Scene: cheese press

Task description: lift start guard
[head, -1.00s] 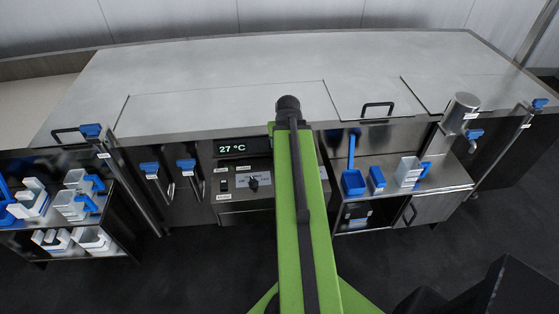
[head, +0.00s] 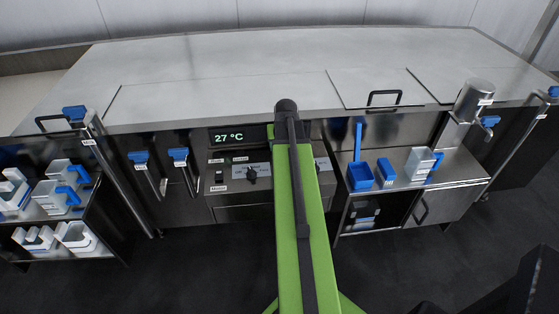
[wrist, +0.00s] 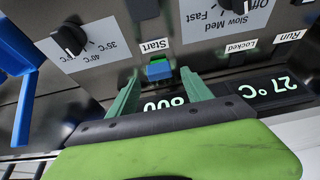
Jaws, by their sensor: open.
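In the wrist view, which shows the panel turned over, a small blue start guard (wrist: 159,69) sits on the steel control panel beside the "Start" label (wrist: 155,46). A green part shows at its edge. My gripper (wrist: 160,75) has its two green fingers spread, one on each side of the guard in the picture. Nothing is held between them. I cannot tell whether the fingertips touch the guard or the panel. In the head view the guard and my gripper are hidden behind my green arm.
A temperature knob (wrist: 70,39), a "Locked" label (wrist: 241,46) and a 27 °C display (wrist: 270,88) lie near the fingers. A blue handle (wrist: 22,105) stands out at the left. In the head view, blue-handled valves (head: 179,156) hang left of the panel and a blue scoop (head: 360,176) stands right.

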